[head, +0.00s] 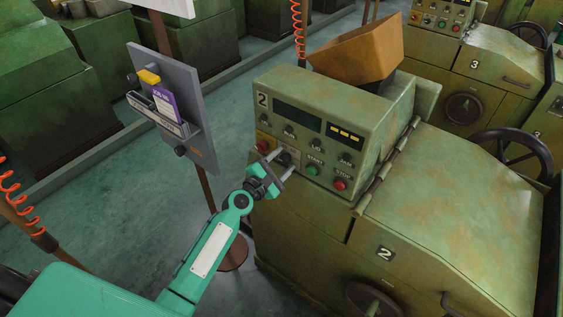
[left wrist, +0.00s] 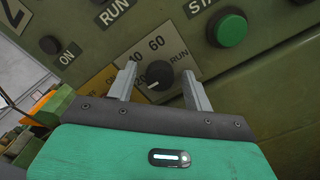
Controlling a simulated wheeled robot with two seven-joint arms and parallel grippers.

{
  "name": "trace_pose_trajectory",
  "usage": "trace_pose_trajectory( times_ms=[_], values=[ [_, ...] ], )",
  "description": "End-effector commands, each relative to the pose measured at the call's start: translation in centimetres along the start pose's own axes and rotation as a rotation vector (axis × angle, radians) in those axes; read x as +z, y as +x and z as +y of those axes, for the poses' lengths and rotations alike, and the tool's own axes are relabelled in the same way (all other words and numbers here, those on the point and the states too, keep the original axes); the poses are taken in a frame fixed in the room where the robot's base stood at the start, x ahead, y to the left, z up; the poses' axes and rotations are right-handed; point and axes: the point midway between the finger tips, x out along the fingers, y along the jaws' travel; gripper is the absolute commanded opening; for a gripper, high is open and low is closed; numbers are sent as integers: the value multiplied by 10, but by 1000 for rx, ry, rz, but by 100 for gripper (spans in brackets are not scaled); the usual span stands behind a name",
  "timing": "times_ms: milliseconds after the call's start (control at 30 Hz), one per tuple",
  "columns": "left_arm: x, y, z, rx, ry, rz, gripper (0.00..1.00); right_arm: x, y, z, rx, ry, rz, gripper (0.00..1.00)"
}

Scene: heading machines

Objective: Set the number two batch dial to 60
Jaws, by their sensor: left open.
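The number two batch dial (left wrist: 160,75) is a small black knob on a pale plate (left wrist: 176,50) marked 40, 60 and RUN, with OFF on an orange patch. Its white mark sits at the knob's lower left, away from the 60 at upper middle. In the head view my left gripper partly hides the dial. My left gripper (head: 281,163) is open at the front panel of machine 2 (head: 316,130). In the left wrist view its fingers (left wrist: 158,71) appear on either side of the knob; I cannot tell whether they touch it. My right gripper is not in view.
A green button (left wrist: 232,29) sits right of the dial, and a red button (head: 340,184) is farther right. A grey board with a purple card (head: 166,107) stands on a post left of the panel. Machine 3 (head: 463,75) stands behind at the right.

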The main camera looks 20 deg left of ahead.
Motion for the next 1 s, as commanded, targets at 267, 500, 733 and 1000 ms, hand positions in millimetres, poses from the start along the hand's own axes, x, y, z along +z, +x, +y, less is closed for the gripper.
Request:
trace_pose_trajectory(
  times_ms=[267,500,733,1000],
  values=[
    [0,0,0,0,0,0,22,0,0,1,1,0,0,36],
    [0,0,0,-1,4,0,7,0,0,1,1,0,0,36],
    [-1,0,-1,-1,63,0,7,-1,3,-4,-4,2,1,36],
    [-1,-1,-2,-2,254,-1,7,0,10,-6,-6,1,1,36]
  ],
)
